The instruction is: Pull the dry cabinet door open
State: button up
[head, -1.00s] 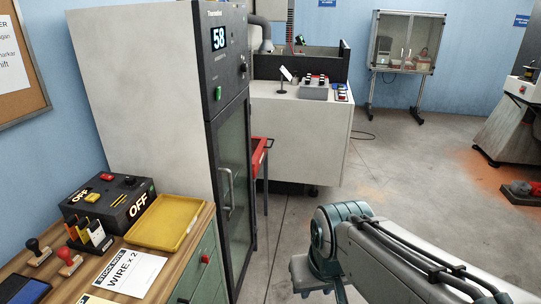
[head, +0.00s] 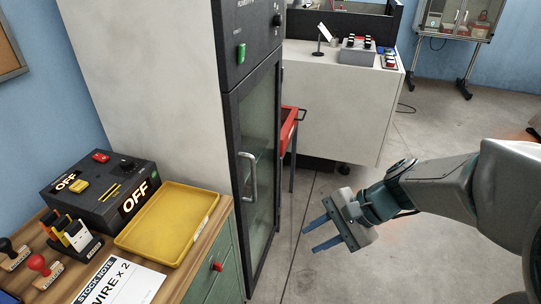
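The dry cabinet (head: 140,75) is a tall, light-grey cabinet with a dark front, left of centre in the head view. Its dark-framed glass door (head: 262,130) looks shut. A pale vertical bar handle (head: 250,176) is on the door's near side. My gripper (head: 312,238) is to the right of the door and somewhat lower in the picture than the handle. Its two blue fingers are spread apart with nothing between them, pointing left toward the cabinet. It is apart from the handle and the door.
A wooden-topped bench with green drawers (head: 222,262) stands left of the door, holding a yellow tray (head: 170,220), a black control box (head: 100,188) and a stock note (head: 110,285). A red cart (head: 289,125) stands behind the cabinet. Floor is clear right of the door.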

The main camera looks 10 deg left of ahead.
jog(key=w+a+f+m+t+y+b, duration=0.25)
jog(key=w+a+m+y, duration=0.2)
jog(key=w+m, duration=0.35)
jog(key=w+a+f+m+t+y+b, duration=0.25)
jog(key=w+m+t+y, duration=0.2)
jog(key=w, duration=0.55)
jog(key=shift+m+g, duration=0.35)
jog(key=shift+g, duration=0.15)
jog(key=x, duration=1.3)
jog(key=shift+s+a+r, duration=0.1)
jog(key=shift+s+a, duration=0.05)
grip_shut()
